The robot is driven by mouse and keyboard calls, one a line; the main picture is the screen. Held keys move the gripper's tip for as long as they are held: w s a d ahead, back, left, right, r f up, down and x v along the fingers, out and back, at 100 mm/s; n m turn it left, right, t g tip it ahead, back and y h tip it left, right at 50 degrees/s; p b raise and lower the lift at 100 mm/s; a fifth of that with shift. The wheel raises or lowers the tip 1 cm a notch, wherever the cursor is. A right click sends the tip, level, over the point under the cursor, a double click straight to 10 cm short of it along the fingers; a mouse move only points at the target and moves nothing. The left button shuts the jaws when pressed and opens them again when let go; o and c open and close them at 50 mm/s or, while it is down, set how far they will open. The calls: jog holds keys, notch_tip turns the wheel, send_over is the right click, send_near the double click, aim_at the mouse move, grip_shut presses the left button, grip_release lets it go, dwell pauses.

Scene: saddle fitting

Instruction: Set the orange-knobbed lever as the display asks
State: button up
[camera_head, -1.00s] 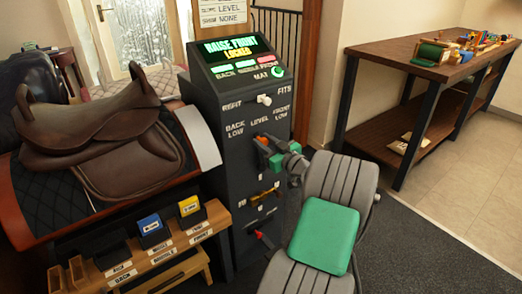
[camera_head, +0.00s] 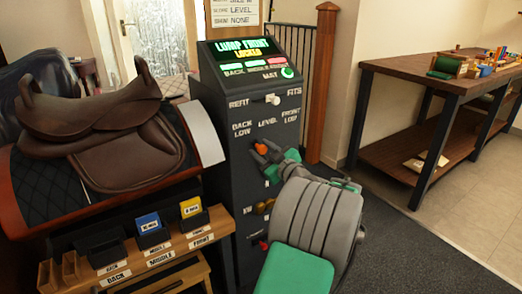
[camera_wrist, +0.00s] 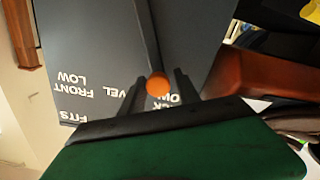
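The orange-knobbed lever (camera_head: 261,148) is on the dark console, below the labels BACK LOW, LEVEL and FRONT LOW. In the wrist view its round knob (camera_wrist: 158,83) is between the LEVEL and BACK LOW lettering, partly covering it. My gripper (camera_head: 265,151) reaches it from the front right. In the wrist view the two dark fingers stand apart, one on each side of the knob, with small gaps showing.
A white-knobbed REFIT/FITS lever (camera_head: 273,99) is above. More small controls (camera_head: 264,206) sit lower on the console, partly hidden by my arm. A brown saddle (camera_head: 95,120) on its stand and a wooden rack (camera_head: 220,223) with coloured blocks are left. A workbench (camera_head: 400,70) stands right.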

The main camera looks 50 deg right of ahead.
jog(key=shift+o, duration=0.9)
jog(key=shift+w, duration=0.1)
jog(key=p+v, duration=0.1)
jog(key=v, duration=0.7)
